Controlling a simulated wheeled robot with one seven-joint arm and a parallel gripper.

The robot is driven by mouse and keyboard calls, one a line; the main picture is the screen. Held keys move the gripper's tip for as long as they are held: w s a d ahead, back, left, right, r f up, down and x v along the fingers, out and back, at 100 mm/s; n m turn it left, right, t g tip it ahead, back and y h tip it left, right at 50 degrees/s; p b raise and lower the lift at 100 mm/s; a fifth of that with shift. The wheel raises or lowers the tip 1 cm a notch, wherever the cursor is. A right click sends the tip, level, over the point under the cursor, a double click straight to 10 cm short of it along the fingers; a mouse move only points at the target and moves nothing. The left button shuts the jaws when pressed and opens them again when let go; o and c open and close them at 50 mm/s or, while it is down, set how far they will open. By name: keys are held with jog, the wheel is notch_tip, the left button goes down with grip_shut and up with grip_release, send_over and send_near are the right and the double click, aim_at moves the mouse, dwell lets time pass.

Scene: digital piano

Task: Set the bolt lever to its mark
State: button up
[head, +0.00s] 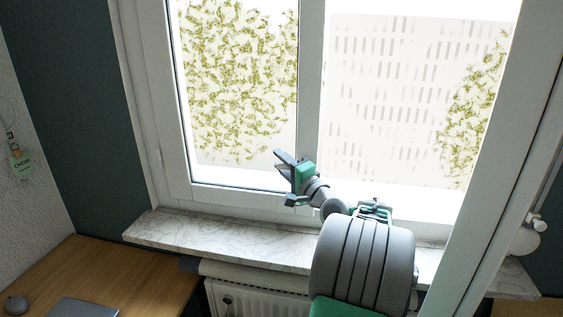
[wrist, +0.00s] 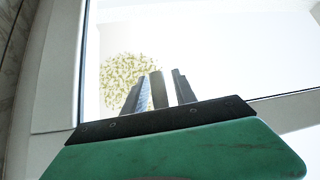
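My gripper (head: 284,177) is in front of the lower right part of the left window sash (head: 240,193), beside the middle post. In the wrist view its two dark fingers (wrist: 158,92) stand apart. A pale upright bar (wrist: 158,90) shows between them with thin gaps on both sides. It may be the bolt lever, but I cannot tell for sure, nor whether a finger touches it. In the head view the lever cannot be made out; my gripper covers that part of the frame. I see no mark for the lever.
A marble sill (head: 230,242) runs below the window, with a white radiator (head: 255,297) under it. A wooden desk (head: 110,270) with a grey laptop (head: 82,307) is at the lower left. A white frame edge (head: 500,160) slants across the right.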

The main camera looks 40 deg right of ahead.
grip_shut()
dwell(1.2)
